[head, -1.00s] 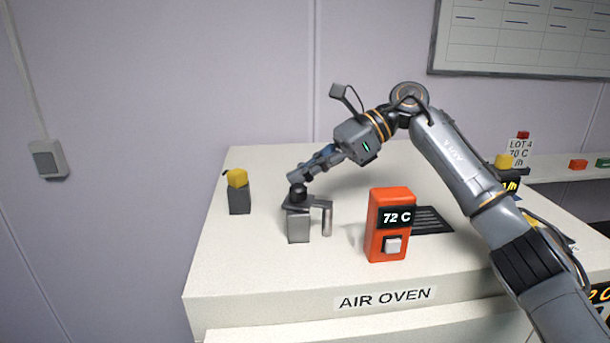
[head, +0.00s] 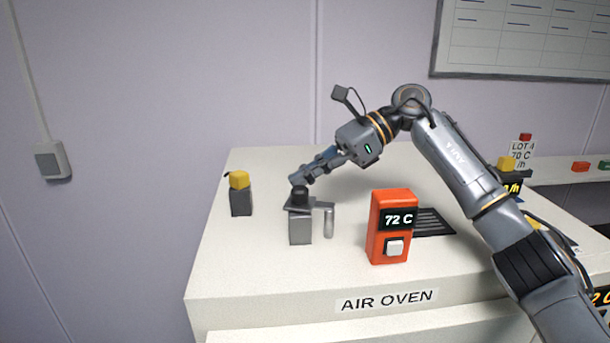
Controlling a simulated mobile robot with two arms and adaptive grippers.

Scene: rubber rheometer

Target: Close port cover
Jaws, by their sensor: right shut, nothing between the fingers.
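The port (head: 300,230) is a grey block standing on top of the air oven. A dark flat cover (head: 297,206) with a black knob (head: 299,194) lies over the block's top, and a short metal post (head: 328,221) hangs at its right side. My right gripper (head: 296,179) is shut and empty, with its tips just above and behind the knob. I cannot tell whether the tips touch the knob. My left gripper is not in view.
The air oven's white top (head: 262,268) has clear room in front. An orange box reading 72 C (head: 388,228) stands to the right, before a dark vent (head: 432,222). A grey block with a yellow top (head: 240,195) stands at left.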

